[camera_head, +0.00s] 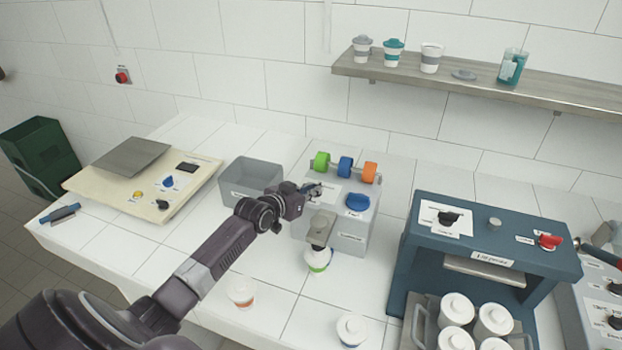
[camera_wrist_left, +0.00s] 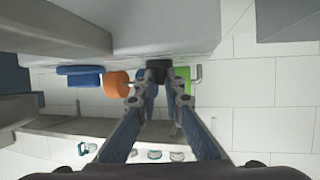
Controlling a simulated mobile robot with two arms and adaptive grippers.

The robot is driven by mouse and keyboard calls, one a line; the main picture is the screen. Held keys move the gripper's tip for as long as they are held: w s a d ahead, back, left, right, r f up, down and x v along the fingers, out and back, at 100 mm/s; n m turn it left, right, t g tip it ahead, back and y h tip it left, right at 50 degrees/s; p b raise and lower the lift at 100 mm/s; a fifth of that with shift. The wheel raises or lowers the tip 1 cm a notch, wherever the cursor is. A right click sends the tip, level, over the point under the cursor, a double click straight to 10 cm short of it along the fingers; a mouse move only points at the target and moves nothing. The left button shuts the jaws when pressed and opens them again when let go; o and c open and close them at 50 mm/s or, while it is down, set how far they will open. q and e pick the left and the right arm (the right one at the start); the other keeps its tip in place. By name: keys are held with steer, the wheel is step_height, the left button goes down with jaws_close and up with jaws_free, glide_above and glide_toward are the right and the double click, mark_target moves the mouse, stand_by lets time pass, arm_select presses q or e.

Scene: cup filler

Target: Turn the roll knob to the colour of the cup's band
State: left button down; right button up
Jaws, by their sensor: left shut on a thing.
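The grey cup machine (camera_head: 350,241) carries a green roll (camera_head: 321,163), a blue roll (camera_head: 345,167) and an orange roll (camera_head: 370,172) along its back. A white cup with a green band (camera_head: 318,262) stands upright under its front head. My left gripper (camera_head: 313,190) is over the white plate on the machine's top. In the left wrist view its fingers (camera_wrist_left: 158,82) are shut on a small black knob (camera_wrist_left: 158,66). The knob's pointer is hidden by the fingers. A larger blue knob (camera_head: 358,202) sits to the right, apart from the gripper. My right gripper is not in view.
A white cup with an orange band (camera_head: 241,291) and one with a blue band (camera_head: 351,329) stand on the front of the table. A grey bin (camera_head: 249,175) is left of the machine, a dark blue press (camera_head: 480,238) right.

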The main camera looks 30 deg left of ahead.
arm_select(q)
steer(key=shift+d+n+y, duration=0.3)
steer(key=shift+n+y, duration=0.3)
steer(key=shift+d+n+g+y, duration=0.15)
steer(key=shift+n+g+y, duration=0.15)
steer(key=shift+n+y, duration=0.55)
steer(key=shift+w+d+f+n+g+y, duration=0.15)
steer(key=shift+n+g+y, duration=0.15)
steer(key=shift+n+y, duration=0.5)
steer(key=shift+n+y+b, duration=0.35)
steer(key=shift+y+b, duration=0.15)
steer(key=shift+y, duration=0.15)
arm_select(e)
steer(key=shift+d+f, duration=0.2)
arm_select(q)
steer(key=shift+g, duration=0.3)
steer(key=c, duration=2)
jaws_free()
steer(key=shift+c, duration=0.2)
steer(key=shift+r+y, duration=0.25)
steer(key=shift+y, duration=0.05)
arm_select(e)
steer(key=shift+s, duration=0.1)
arm_select(q)
step_height(320, 180, up, 10)
